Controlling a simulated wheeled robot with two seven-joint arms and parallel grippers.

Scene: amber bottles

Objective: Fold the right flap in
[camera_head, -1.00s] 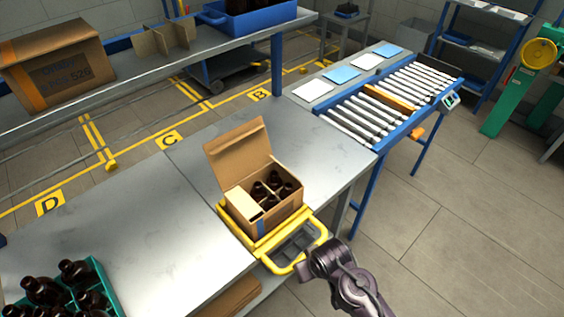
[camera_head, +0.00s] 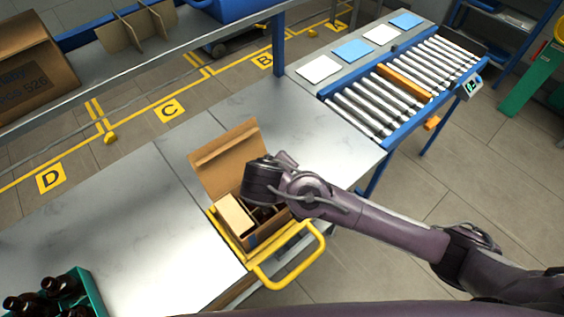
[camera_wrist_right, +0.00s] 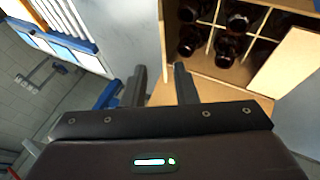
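An open cardboard box (camera_head: 268,233) stands on the table. Its far flap (camera_head: 226,160) stands up and a pale flap (camera_head: 234,214) lies inward over its left part. In the right wrist view a tan flap (camera_wrist_right: 232,93) slopes outward below the box's rim; I cannot tell for sure that it is the right flap. Dark bottles (camera_wrist_right: 230,33) sit between dividers inside. My right gripper (camera_wrist_right: 161,72) has its two fingers apart with nothing between them, beside the box. In the head view my right arm covers the box's right side and hides the fingertips. My left gripper is not in view.
A yellow frame (camera_head: 294,266) with a handle surrounds the box's base. A teal crate (camera_head: 94,291) of bottles is at the lower left. A roller conveyor (camera_head: 400,90) lies to the upper right.

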